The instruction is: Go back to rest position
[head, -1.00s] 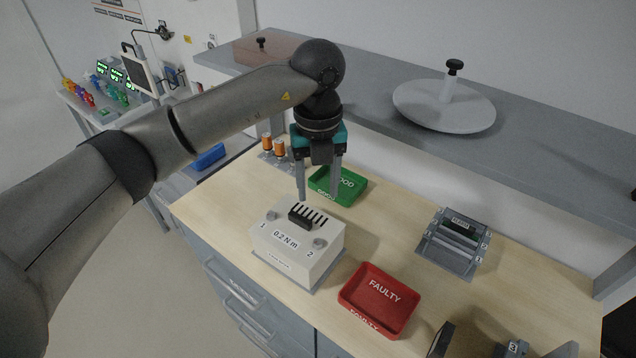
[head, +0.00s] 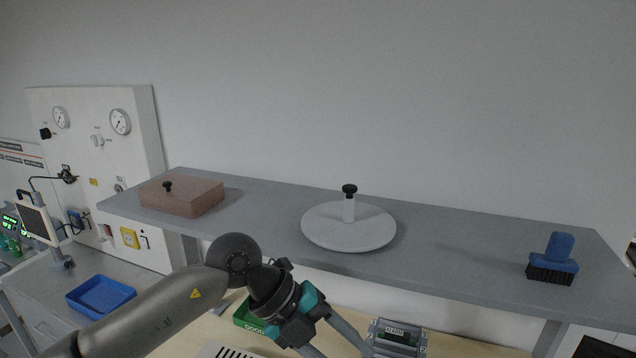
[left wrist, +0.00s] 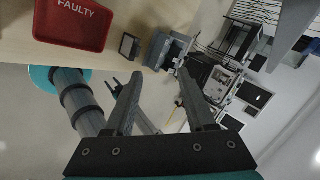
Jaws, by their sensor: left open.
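My left gripper (head: 335,343) hangs at the bottom of the head view, in front of the grey shelf and over the worktop, its fingertips cut off by the lower edge. In the left wrist view my left gripper (left wrist: 160,80) has its two fingers well apart with nothing between them.
A grey shelf (head: 450,260) carries a brown block (head: 182,198), a round white plate with a knob (head: 350,233) and a blue brush (head: 556,258). Below are a green tray (head: 243,316) and a grey fixture (head: 397,338). A red tray (left wrist: 72,28) shows in the wrist view.

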